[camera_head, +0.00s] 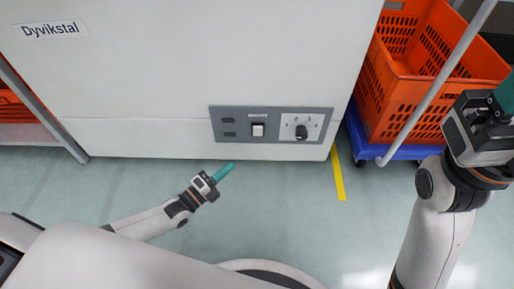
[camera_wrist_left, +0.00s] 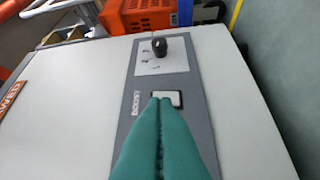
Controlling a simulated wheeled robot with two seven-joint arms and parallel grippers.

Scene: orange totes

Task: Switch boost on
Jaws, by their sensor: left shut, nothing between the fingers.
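The boost switch (camera_head: 258,130) is a white rocker on a grey panel (camera_head: 240,138), low on a white cabinet. A small label reads BOOST beside it. My left gripper (camera_head: 231,167) has teal fingers pressed together, with nothing between them. In the left wrist view my fingers (camera_wrist_left: 161,101) point at the switch (camera_wrist_left: 175,97) and cover part of it. I cannot tell whether the tips touch it. A black rotary knob (camera_head: 301,132) sits on the panel's right part; it also shows in the left wrist view (camera_wrist_left: 159,46). My right gripper (camera_head: 503,98) is at the right edge, its fingertips partly cut off.
The white cabinet (camera_head: 180,70) bears a Dyvikstal label. An orange tote (camera_head: 405,105) stands on a blue dolly (camera_head: 372,147) to the right, behind a grey rail. A yellow floor stripe (camera_head: 338,178) runs beside the cabinet.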

